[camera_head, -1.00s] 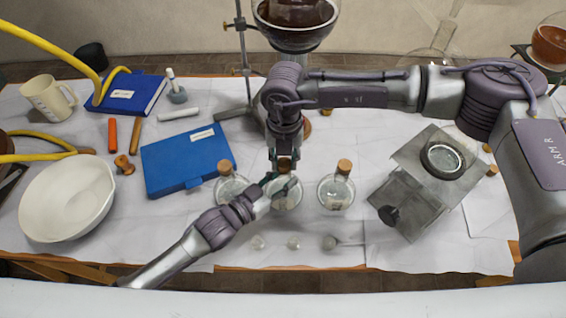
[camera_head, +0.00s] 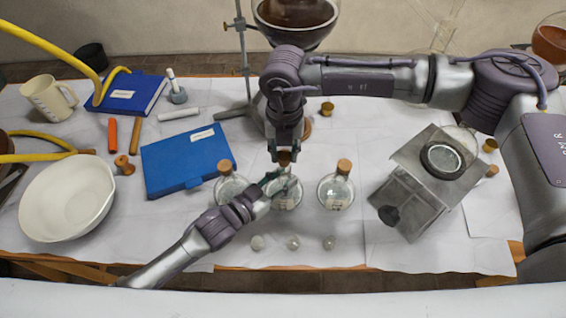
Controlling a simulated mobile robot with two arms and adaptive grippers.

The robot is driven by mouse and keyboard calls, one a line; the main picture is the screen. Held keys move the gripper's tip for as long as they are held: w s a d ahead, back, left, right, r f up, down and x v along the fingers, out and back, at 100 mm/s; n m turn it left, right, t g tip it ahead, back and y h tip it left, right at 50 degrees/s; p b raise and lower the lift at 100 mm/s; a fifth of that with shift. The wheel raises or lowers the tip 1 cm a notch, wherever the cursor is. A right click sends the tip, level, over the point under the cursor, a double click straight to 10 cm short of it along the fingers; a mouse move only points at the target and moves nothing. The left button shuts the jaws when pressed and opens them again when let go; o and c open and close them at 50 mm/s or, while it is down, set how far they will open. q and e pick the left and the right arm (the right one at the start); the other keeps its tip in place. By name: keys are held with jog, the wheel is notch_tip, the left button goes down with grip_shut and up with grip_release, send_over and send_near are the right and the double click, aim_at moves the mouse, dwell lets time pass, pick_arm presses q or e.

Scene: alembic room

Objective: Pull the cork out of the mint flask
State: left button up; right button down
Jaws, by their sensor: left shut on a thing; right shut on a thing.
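Three round clear flasks stand in a row: a left flask (camera_head: 228,189), a middle flask (camera_head: 287,198) and a right flask (camera_head: 336,194). Their labels are too small to read, so I cannot tell by label which is mint. The left cork (camera_head: 225,167) and right cork (camera_head: 344,166) sit in their necks. My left gripper (camera_head: 276,181) is shut on the middle flask at its neck. My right gripper (camera_head: 284,150), above it, is shut on the middle cork (camera_head: 284,158). The fingers crowd the neck; I cannot tell whether the cork is fully clear of it.
A blue case (camera_head: 185,160) lies left of the flasks, with a white bowl (camera_head: 67,198) farther left. A grey metal apparatus (camera_head: 412,190) stands at the right. Several small glass stoppers (camera_head: 293,243) lie in front. A dark round vessel (camera_head: 296,20) hangs on a stand behind.

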jog(key=shift+r, duration=0.6)
pick_arm(q)
jog(key=o, duration=1.1)
jog(key=shift+a, duration=0.1)
